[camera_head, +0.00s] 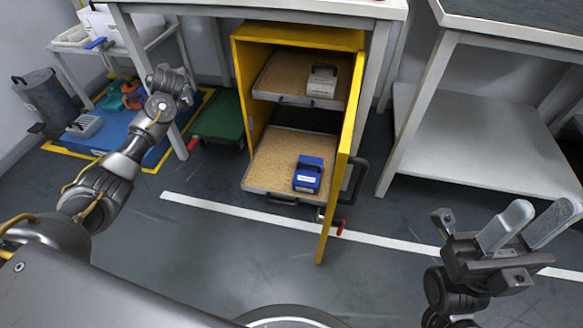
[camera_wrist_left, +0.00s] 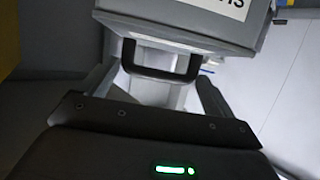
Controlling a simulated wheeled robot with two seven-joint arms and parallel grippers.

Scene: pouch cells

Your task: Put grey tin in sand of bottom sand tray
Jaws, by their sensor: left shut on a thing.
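The bottom sand tray (camera_head: 265,183) is in the yellow cabinet, slid forward, its sand bare at the left. A blue tin (camera_head: 308,174) with a white label stands in its right part. In the left wrist view, the grey tin (camera_wrist_left: 205,20) hangs by its black handle (camera_wrist_left: 160,68) between my left gripper's fingers (camera_wrist_left: 152,82), which are shut on it. Part of its label shows. In the head view my left wrist is at the upper left; its fingers and the held tin cannot be made out clearly. My right gripper (camera_head: 543,208) is open and empty at the lower right.
The open yellow door (camera_head: 342,150) stands to the right of the trays. The upper sand tray (camera_head: 272,80) holds a pale tin (camera_head: 321,81). Another grey tin (camera_head: 84,125) stands on the blue platform (camera_head: 143,152). The floor before the cabinet is clear.

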